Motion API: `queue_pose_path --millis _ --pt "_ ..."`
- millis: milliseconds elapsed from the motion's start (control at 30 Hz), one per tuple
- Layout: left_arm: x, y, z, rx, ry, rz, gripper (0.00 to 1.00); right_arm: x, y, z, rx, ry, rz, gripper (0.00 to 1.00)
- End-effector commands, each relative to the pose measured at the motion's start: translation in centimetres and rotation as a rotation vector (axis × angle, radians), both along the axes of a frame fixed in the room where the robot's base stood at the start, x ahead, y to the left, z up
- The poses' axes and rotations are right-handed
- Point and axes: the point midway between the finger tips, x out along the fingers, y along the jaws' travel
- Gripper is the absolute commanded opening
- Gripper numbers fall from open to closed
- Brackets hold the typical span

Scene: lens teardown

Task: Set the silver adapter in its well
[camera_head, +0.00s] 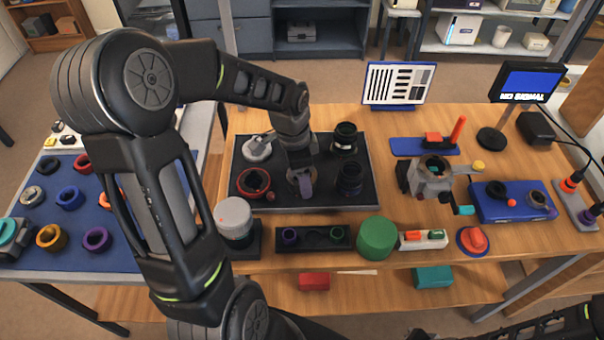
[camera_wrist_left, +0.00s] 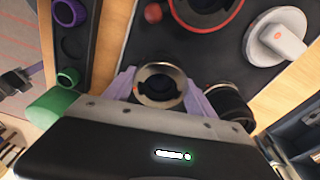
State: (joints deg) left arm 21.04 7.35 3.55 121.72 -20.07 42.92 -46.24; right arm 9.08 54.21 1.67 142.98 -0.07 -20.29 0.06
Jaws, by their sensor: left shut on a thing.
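My left gripper (camera_head: 303,190) reaches down over the dark mat (camera_head: 355,197). In the left wrist view its two purple fingers (camera_wrist_left: 160,90) are shut on the silver adapter (camera_wrist_left: 158,69), one on each side. The adapter is a metallic ring with a dark inside; in the head view it is mostly hidden by the gripper. Whether it touches the mat I cannot tell. A black block (camera_head: 312,246) in front of the mat holds a purple ring (camera_head: 290,236) and a green ring (camera_head: 337,234), with an empty hollow (camera_wrist_left: 72,46) between them.
On the mat are a red ring (camera_head: 254,183), two black lens parts (camera_head: 345,138) (camera_head: 349,178) and a grey lidded piece (camera_head: 257,148). A grey cylinder (camera_head: 233,218) and green cylinder (camera_head: 376,238) flank the block. A clamp fixture (camera_head: 432,178) stands to the right.

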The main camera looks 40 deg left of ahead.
Motion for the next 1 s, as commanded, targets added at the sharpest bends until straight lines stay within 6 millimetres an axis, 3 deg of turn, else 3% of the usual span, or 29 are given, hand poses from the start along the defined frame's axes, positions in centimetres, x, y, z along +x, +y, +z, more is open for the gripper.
queue_pose_path --millis 200,233,500,833,1000 --pt "0.0 0.0 -0.5 0.0 0.0 0.0 0.21 0.0 0.0 -0.4 0.0 0.0 0.0 0.0" --pt "0.0 0.0 -0.4 0.0 0.0 0.0 0.67 0.0 0.0 -0.3 0.0 0.0 0.0 0.0" --pt "0.0 0.0 -0.4 0.0 0.0 0.0 0.89 0.0 0.0 -0.3 0.0 0.0 0.0 0.0" --pt "0.0 0.0 -0.2 0.001 -0.001 0.0 0.9 0.0 0.0 -0.3 0.0 0.0 0.0 0.0" --pt "-0.1 0.2 1.5 0.002 -0.004 0.0 0.9 0.0 0.0 -0.4 0.0 -0.001 0.0 0.0"
